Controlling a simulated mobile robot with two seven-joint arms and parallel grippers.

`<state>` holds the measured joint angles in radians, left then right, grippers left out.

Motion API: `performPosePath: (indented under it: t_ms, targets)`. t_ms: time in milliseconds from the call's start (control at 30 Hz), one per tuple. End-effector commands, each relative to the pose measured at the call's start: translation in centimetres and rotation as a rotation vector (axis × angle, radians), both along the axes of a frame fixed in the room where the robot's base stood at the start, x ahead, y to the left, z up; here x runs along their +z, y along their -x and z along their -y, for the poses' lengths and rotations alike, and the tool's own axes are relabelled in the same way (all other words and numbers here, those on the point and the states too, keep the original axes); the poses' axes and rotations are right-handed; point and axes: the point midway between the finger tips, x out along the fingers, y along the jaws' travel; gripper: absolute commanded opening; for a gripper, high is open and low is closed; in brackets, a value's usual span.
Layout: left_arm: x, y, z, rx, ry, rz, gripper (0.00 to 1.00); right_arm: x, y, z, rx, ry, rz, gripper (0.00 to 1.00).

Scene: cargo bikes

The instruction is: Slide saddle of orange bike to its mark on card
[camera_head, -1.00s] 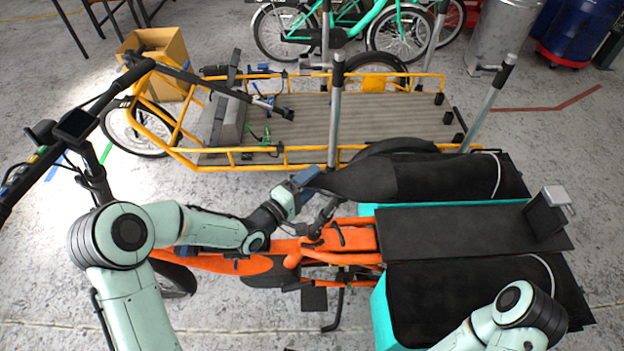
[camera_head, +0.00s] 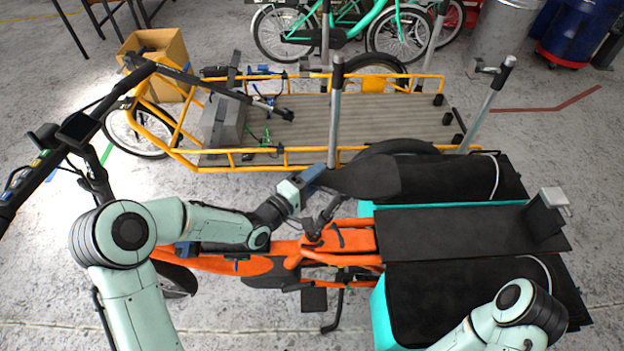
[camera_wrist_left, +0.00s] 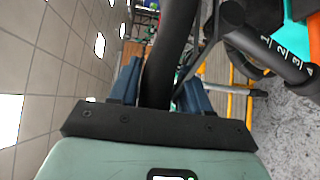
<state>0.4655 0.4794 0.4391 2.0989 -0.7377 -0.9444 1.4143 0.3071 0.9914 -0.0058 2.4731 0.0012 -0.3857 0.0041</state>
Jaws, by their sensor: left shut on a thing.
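The black saddle (camera_head: 366,176) of the orange bike (camera_head: 345,238) sits above the frame, its narrow nose pointing left. My left gripper (camera_head: 313,177) is shut on the nose of the saddle. In the left wrist view, the blue fingers of the left gripper (camera_wrist_left: 161,88) lie on both sides of the dark saddle nose (camera_wrist_left: 168,55). A dark post with white numbers (camera_wrist_left: 285,57) shows at the right of that view. Part of the saddle clamp is hidden by the gripper. I cannot make out the card. My right arm enters at the lower right; its gripper is out of view.
The orange bike's black rear deck (camera_head: 455,232) and side bags lie right of the saddle. Its handlebar (camera_head: 78,128) is at the left. A yellow cargo bike (camera_head: 290,120) with upright grey posts (camera_head: 335,115) stands close behind. A cardboard box (camera_head: 160,62) stands farther back.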

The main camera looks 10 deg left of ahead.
Motion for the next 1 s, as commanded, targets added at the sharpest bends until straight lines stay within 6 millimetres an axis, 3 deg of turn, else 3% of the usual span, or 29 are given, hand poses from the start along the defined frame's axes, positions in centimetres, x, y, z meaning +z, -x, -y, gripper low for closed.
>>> performPosePath:
  t_ms: [167, 200, 267, 667, 1000]
  targets:
    - [0.7, -0.2, 0.3, -0.004, 0.011, 0.021, 0.00, -0.1, 0.0, 0.0, 0.000, 0.000, 0.000, 0.43]
    - [0.8, -0.2, 0.3, -0.004, 0.011, 0.021, 0.50, -0.1, 0.0, 0.0, 0.000, 0.000, 0.000, 0.43]
    - [0.7, -0.2, 0.3, -0.004, 0.010, 0.021, 0.70, -0.1, 0.0, 0.0, 0.000, 0.000, -0.001, 0.43]
    - [0.3, 0.5, -0.3, 0.000, 0.004, 0.011, 0.70, -0.2, 0.1, 0.0, 0.000, 0.000, -0.001, 0.43]
    - [0.3, 6.5, -3.7, 0.002, 0.002, 0.012, 0.70, -0.5, 0.2, 0.0, 0.000, 0.000, -0.002, 0.43]
